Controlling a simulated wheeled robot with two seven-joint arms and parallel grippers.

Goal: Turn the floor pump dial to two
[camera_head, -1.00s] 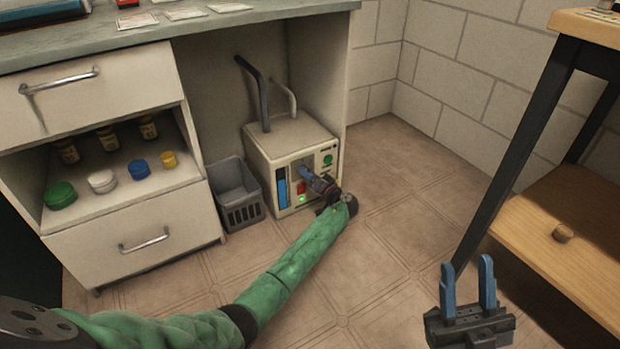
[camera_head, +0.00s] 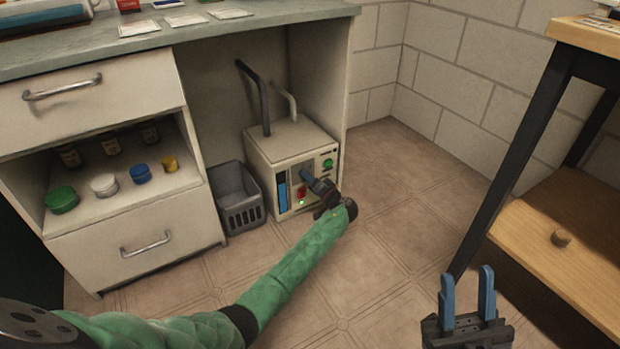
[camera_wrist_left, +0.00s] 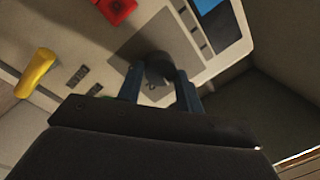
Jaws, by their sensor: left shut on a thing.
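The floor pump (camera_head: 290,141) is a cream box on the floor under the counter, with two pipes rising from its top. Its front panel faces my left gripper (camera_head: 306,174), which reaches in from the left. In the left wrist view, the dark round dial (camera_wrist_left: 158,66) sits between the two blue fingers of my left gripper (camera_wrist_left: 160,85), which is shut on it. The dial's pointer and number marks are not readable. In the head view the gripper covers the dial. My right gripper (camera_head: 468,292) is open and empty at the lower right, above the floor.
The panel has a blue gauge (camera_head: 283,191), a red button (camera_head: 301,191) and a green knob (camera_head: 328,164). A yellow handle (camera_wrist_left: 37,73) shows in the wrist view. A grey basket (camera_head: 238,195) stands left of the pump; a wooden shelf unit (camera_head: 560,262) stands right. Floor between is clear.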

